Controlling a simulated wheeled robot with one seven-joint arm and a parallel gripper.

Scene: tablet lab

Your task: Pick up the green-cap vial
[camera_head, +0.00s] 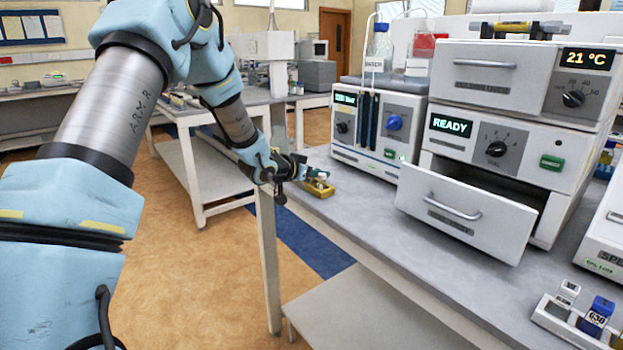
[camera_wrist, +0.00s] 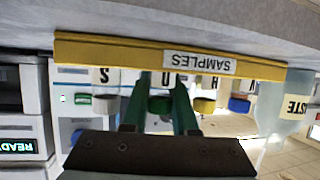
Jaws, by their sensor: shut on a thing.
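The yellow sample rack (camera_wrist: 110,57), labelled SAMPLES upside down, spans the wrist view. The green-cap vial (camera_wrist: 160,104) is between the two green fingers of my gripper (camera_wrist: 159,110), which is shut on it. Its cap is about level with the neighbouring caps, and its body is largely hidden. In the head view my gripper (camera_head: 304,171) is at the small yellow rack (camera_head: 320,190) on the bench, too small there to show the vial clearly.
A yellow cap (camera_wrist: 204,105), a blue cap (camera_wrist: 239,104) and a whitish cap (camera_wrist: 105,104) flank the fingers. A translucent waste container (camera_wrist: 285,100) is at right. An instrument (camera_head: 378,125) and an open drawer (camera_head: 465,214) stand along the bench.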

